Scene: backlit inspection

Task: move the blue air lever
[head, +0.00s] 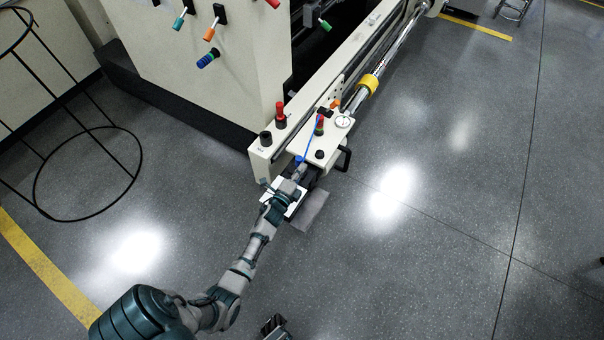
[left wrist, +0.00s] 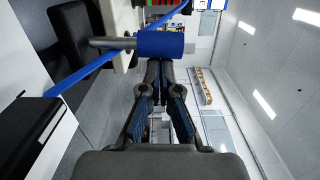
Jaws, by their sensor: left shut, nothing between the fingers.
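The blue air lever (head: 299,158) shows in the head view as a small blue end at the near edge of the white machine bracket. In the left wrist view the lever (left wrist: 160,44) is a blue sleeve on a grey rod, lying across the picture just beyond my fingertips. My left gripper (head: 300,169) is at the lever's near side. In the left wrist view its fingers (left wrist: 160,66) are shut with nothing between them. Their tips are close to the blue sleeve; I cannot tell whether they touch. A dark part at the bottom edge appears to be my right gripper (head: 275,326), mostly cut off.
A thin blue strip (head: 312,138) runs over the bracket. Red knobs (head: 281,110), black knobs and a gauge (head: 343,122) stand around it. Coloured levers, including another blue one (head: 207,60), stick out of the cabinet. A black wire stand (head: 88,175) is at left. Floor at right is clear.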

